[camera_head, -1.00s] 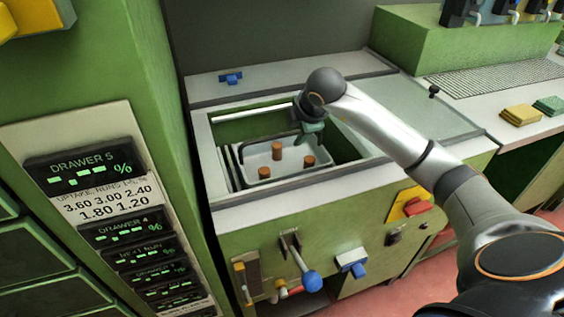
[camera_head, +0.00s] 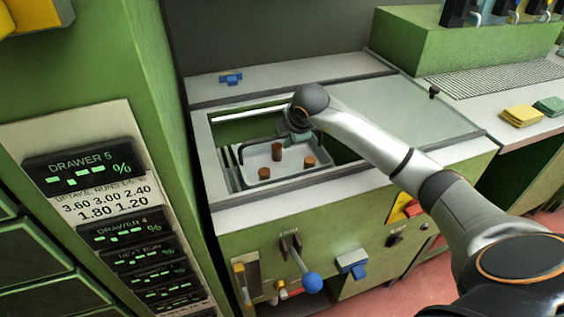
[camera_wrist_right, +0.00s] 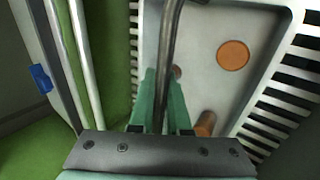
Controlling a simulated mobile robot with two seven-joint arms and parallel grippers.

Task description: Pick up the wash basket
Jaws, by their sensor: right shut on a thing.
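The wash basket (camera_head: 249,163) is a grey tray with slotted sides, sitting in the rectangular opening of the green machine. Several brown corks show in it, such as the cork stopper (camera_head: 277,151), which stands upright. My right gripper (camera_head: 297,138) is at the basket's back edge. In the right wrist view, its green fingers (camera_wrist_right: 163,88) are shut around a dark bar, the basket handle (camera_wrist_right: 171,38). The basket floor (camera_wrist_right: 200,45) shows below, with a cork (camera_wrist_right: 233,55) on it. The fingers partly hide other corks. My left gripper is out of view.
The opening's pale front rim (camera_head: 300,187) borders the basket closely. A lever with a blue knob (camera_head: 312,282) sticks out of the machine front. A green cabinet with displays (camera_head: 85,160) stands at the left. Yellow and green sponges (camera_head: 521,115) lie at the right.

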